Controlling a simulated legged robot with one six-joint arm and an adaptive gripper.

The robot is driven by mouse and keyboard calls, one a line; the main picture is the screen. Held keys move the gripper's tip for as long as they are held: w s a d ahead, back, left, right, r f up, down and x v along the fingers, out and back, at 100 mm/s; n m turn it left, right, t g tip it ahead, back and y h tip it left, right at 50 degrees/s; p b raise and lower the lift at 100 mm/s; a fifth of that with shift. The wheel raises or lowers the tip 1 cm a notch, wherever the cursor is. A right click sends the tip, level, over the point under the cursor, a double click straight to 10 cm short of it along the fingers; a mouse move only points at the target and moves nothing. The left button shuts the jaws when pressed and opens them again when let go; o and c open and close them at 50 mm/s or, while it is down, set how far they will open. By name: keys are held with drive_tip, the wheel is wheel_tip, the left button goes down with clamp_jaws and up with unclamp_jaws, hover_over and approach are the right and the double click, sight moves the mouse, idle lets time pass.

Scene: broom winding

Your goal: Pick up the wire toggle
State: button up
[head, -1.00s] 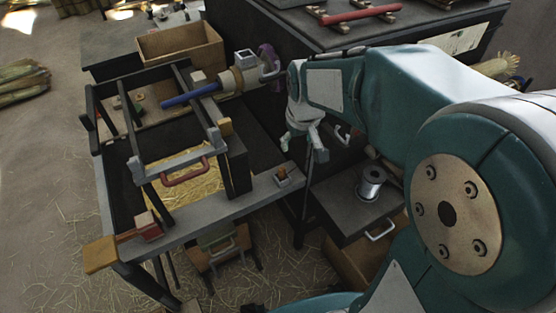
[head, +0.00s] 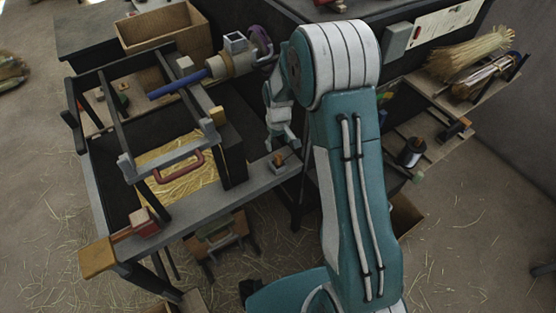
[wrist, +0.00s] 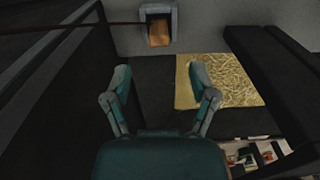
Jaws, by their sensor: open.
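The wire toggle looks to be the small orange wooden block (head: 278,161) in a square grey holder at the right end of the bench's front rail. In the wrist view the orange block (wrist: 158,35) sits in its holder at the top centre, and a thin dark wire runs left from it. My gripper (head: 281,143) hangs just above and behind the block in the head view. In the wrist view my gripper (wrist: 158,80) has its two fingers spread and empty, with the block beyond the fingertips, between their lines. My arm hides part of the bench's right side.
A blue rod (head: 180,84) and winding head stand behind. A dark spool (head: 411,152) and fibre bundles (head: 468,54) are at right.

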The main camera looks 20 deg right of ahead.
sight(278, 155)
wheel_tip(278, 155, down, 7)
drive_tip(key=shift+w+f, duration=0.1)
drive_tip(key=shift+f, duration=0.1)
drive_tip(key=c, duration=1)
